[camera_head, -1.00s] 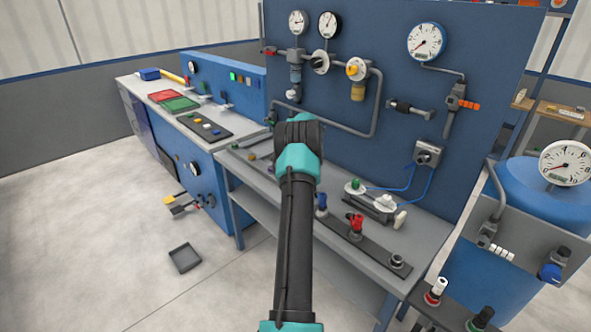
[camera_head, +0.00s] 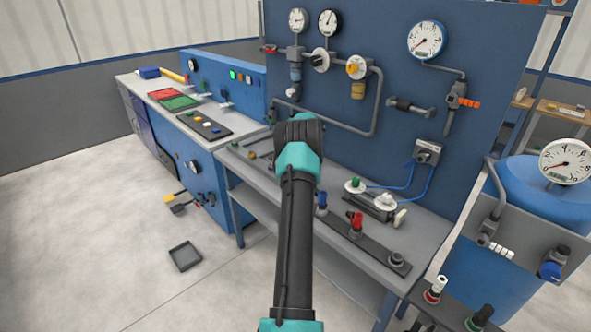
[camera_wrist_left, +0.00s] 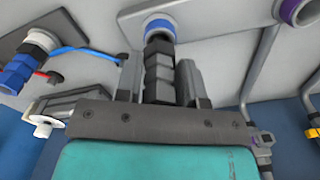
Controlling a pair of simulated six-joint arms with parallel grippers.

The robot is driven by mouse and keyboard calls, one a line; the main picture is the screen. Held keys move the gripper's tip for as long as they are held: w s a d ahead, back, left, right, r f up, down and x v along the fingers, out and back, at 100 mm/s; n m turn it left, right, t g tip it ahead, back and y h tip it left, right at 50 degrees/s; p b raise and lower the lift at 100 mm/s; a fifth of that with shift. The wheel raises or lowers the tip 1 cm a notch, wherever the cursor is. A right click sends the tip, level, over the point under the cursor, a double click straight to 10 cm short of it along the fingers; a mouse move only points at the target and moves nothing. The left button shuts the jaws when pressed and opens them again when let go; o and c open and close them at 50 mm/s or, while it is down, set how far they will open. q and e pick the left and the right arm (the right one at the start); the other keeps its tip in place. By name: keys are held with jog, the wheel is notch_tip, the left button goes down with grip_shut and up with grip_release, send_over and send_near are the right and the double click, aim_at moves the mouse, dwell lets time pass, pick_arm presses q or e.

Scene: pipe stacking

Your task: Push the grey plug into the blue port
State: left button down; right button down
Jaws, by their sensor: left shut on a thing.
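In the left wrist view, my left gripper (camera_wrist_left: 159,82) is shut on a dark grey plug (camera_wrist_left: 158,75), with one finger on each side of it. The plug points up the picture toward the blue port (camera_wrist_left: 160,23), a blue ring with a pale inside on a grey plate. The plug's far end overlaps the near edge of the ring. I cannot tell how deep it sits, or whether it only touches. In the head view my arm hides the gripper, plug and port. My right gripper is not in view.
In the wrist view, a purple-ringed port (camera_wrist_left: 299,12) is at upper right and a blue connector (camera_wrist_left: 14,74) with a blue hose is at left. In the head view, a grey bench (camera_head: 410,240) with several fittings stands before a blue gauge panel (camera_head: 400,150).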

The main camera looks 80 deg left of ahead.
pick_arm(q)
jog(key=shift+f, duration=0.75)
jog(key=c, duration=0.7)
grip_release()
jog(key=shift+o, duration=0.2)
notch_tip(320, 180, up, 18)
jog(key=shift+f, duration=0.25)
